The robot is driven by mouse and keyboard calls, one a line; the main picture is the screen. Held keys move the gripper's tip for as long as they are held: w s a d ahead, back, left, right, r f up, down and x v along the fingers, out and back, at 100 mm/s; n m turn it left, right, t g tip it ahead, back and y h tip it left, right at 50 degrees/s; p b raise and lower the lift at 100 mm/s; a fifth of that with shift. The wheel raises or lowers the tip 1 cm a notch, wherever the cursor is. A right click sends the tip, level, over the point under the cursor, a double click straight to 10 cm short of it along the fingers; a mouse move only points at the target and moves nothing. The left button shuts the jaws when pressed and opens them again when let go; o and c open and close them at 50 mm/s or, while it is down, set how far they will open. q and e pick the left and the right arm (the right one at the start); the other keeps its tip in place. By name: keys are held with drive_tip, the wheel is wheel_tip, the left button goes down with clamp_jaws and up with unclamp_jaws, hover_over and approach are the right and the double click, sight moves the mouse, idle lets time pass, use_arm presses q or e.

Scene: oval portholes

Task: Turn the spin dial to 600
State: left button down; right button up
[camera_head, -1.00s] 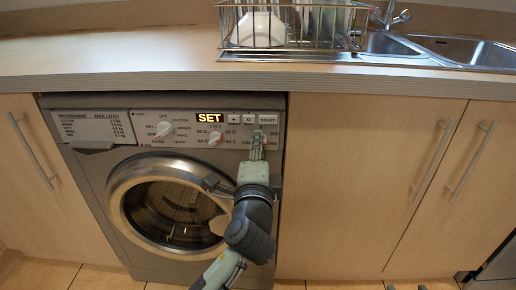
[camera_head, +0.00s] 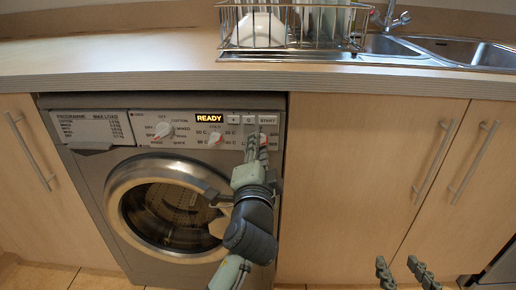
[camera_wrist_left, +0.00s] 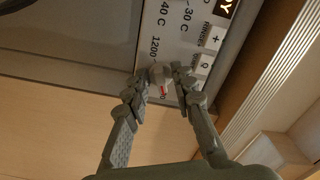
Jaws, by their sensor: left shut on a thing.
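The spin dial (camera_wrist_left: 157,74) is a small pale knob with a red mark, at the right end of the washing machine's control panel. In the wrist view the red mark points down the picture, towards a partly hidden number; a "1200" label shows beside the dial. My left gripper (camera_wrist_left: 161,77) is shut on the dial, one finger on each side. In the head view the left gripper (camera_head: 257,142) partly covers the dial and its scale. My right gripper (camera_head: 397,264) is low at the bottom right, its fingers apart and empty.
The washing machine (camera_head: 85,168) has a display (camera_head: 209,118) reading "READY", a temperature dial (camera_head: 215,138) and a programme dial (camera_head: 163,130). Its round door (camera_head: 118,215) is left of my arm. The counter edge (camera_head: 150,85) overhangs the panel. Cupboard doors (camera_head: 350,180) stand to the right.

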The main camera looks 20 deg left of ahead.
use_arm(q)
drive_tip(key=c, duration=1.3)
unclamp_jaws()
drive_tip(key=shift+s, duration=0.1)
drive_tip(key=v, duration=0.7)
drive_tip(key=shift+s, duration=0.2)
drive_tip(key=shift+d, duration=0.15)
